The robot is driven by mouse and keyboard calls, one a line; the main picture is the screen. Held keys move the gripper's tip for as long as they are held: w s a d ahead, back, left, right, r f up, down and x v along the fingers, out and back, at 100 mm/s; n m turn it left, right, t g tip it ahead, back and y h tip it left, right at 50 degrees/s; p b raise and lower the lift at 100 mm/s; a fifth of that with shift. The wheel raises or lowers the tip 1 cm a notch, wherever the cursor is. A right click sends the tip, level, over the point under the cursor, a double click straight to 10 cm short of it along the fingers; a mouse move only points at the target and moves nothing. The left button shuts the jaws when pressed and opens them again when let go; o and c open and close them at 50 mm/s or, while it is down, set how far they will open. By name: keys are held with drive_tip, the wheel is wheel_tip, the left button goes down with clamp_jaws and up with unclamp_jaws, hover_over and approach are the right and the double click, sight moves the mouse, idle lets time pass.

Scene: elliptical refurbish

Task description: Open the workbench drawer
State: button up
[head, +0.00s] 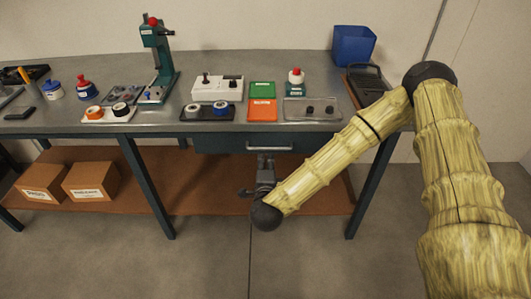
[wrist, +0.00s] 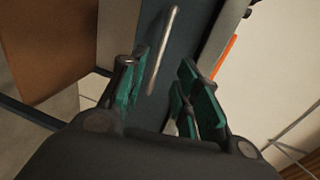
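The workbench drawer (head: 222,144) is a dark blue-teal front under the metal benchtop, and it looks shut. Its pale bar handle (head: 282,148) runs across the front. In the wrist view the handle (wrist: 168,40) shows as a slanting silver bar on the drawer front (wrist: 193,25). My gripper (head: 265,163) is just in front of and below the handle in the head view. In the wrist view my gripper (wrist: 164,72) is open, its green-padded fingers spread to either side of the handle's near end. I cannot tell whether any finger touches it.
The benchtop (head: 225,62) holds a green press (head: 160,55), several trays of parts, a green box (head: 261,91), an orange box (head: 262,110) and a blue bin (head: 353,45). Cardboard boxes (head: 90,180) sit on the lower shelf (head: 140,200). Bench legs (head: 147,185) flank the drawer area.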

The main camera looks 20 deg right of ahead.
sight(266, 148)
drive_tip(key=p+x, duration=0.1)
drive_tip(key=x, duration=0.9)
drive_tip(key=shift+w+d+p, duration=0.15)
drive_tip(key=shift+w+p, duration=0.15)
drive_tip(key=shift+p, duration=0.05)
clamp_jaws()
